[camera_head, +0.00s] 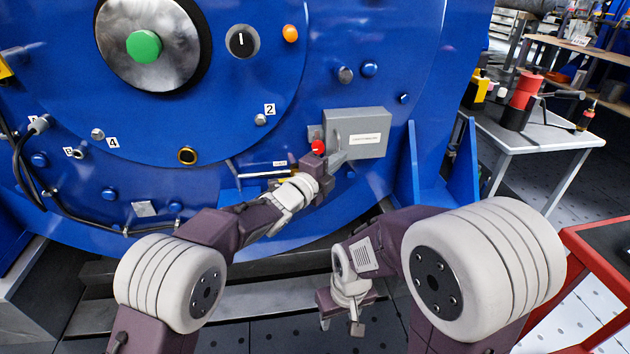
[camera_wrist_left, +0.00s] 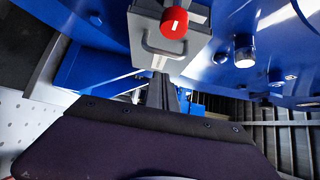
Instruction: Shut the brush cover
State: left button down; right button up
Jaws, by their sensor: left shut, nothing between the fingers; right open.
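The brush cover (camera_head: 358,138) is a grey, box-like part with a white label, on the lower right of the blue motor housing. A red knob (camera_head: 318,147) sits at its left. The wrist view shows a grey face with a bar handle (camera_wrist_left: 160,52) and the red knob (camera_wrist_left: 174,22). I cannot tell how far open the cover stands. My left gripper (camera_head: 338,160) is shut and empty at the cover's lower left; its fingers (camera_wrist_left: 162,92) point toward the handle, and contact is unclear. My right gripper (camera_head: 341,322) is open and empty, low above the floor.
The blue housing (camera_head: 225,140) carries bolts, numbered studs and a green-centred hub (camera_head: 144,46). Cables hang at the left. A blue bracket (camera_head: 463,165) stands right of the cover. A workbench (camera_head: 545,133) and a red cart (camera_head: 600,240) are at the right.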

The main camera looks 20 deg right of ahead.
pick_arm(q)
jog(key=s+a+p, duration=0.3)
jog(key=a, duration=0.7)
jog(key=w+a+r+n+t+y+p, duration=0.1)
jog(key=w+a+r+n+t+p, duration=0.15)
jog(key=a+r, duration=0.5)
jog(key=w+a+n+t+y+p, duration=0.2)
jog(key=a+n+y+p, duration=0.4)
jog(key=a, duration=0.9)
jog(key=s+a+f+n+g+y, duration=0.6)
jog(key=s+a+f+n+y, duration=0.2)
jog(key=s+a+f+n, duration=0.4)
jog(key=s+f+n+g, duration=0.4)
jog(key=s, duration=0.5)
jog(key=s+f+n+g, duration=0.4)
jog(key=s+n, duration=0.1)
jog(key=s, duration=0.3)
notch_tip(320, 180, up, 38)
jog(key=p, duration=3.7)
jog(key=shift+w+a+f+t, duration=0.15)
jog(key=shift+w+a+t, duration=0.1)
jog(key=shift+a+t, duration=0.15)
pick_arm(e)
notch_tip(320, 180, up, 49)
jog(key=shift+s+f, duration=0.15)
jog(key=shift+s, duration=0.15)
